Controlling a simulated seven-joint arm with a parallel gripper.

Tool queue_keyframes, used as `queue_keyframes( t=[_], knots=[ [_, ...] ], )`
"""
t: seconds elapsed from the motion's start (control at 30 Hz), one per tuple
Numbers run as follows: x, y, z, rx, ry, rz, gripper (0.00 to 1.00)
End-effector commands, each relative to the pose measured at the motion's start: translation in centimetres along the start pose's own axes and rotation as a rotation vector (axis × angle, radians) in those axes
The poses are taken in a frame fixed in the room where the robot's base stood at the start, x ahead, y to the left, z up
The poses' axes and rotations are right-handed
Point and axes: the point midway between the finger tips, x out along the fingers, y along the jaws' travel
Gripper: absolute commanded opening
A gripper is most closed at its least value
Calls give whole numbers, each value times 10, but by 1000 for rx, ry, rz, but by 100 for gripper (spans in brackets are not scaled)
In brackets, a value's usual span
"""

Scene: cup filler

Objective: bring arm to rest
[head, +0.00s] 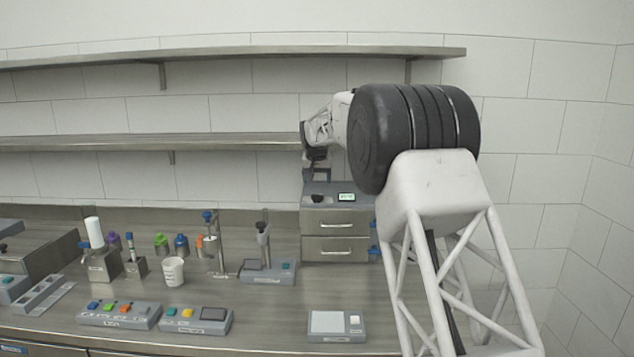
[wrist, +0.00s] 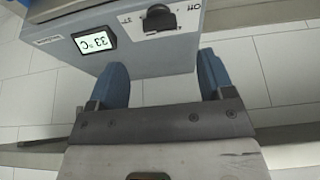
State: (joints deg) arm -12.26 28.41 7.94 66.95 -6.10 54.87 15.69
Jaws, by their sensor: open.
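My gripper (wrist: 162,82) is open in the wrist view, with two blue fingers apart and nothing between them. In front of the fingertips is a grey appliance (wrist: 165,58) with a small display reading 33 °C and a dark knob. In the head view my arm reaches up and bends left, and the wrist end hangs above the same appliance (head: 329,217) with two drawers at the back of the counter. The fingers are too small to make out in the head view. Part of the appliance's right side is hidden behind my arm.
The steel counter (head: 270,318) holds a white cup (head: 173,271), a stirrer stand (head: 221,245), a grey device with a post (head: 267,270), button panels (head: 118,314) and a scale (head: 337,326). Two wall shelves (head: 230,52) run behind, the lower one ending near my wrist.

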Motion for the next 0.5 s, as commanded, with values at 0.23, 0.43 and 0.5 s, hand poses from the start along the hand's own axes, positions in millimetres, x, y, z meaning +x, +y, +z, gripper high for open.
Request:
queue_keyframes(
  t=[0.23, 0.43, 0.5],
  knots=[
    [0, 0, 0, 0, 0, 0, 74],
    [-6, 4, 4, 0, -1, 0, 74],
    [-12, 7, 8, 0, -2, 1, 74]
  ],
)
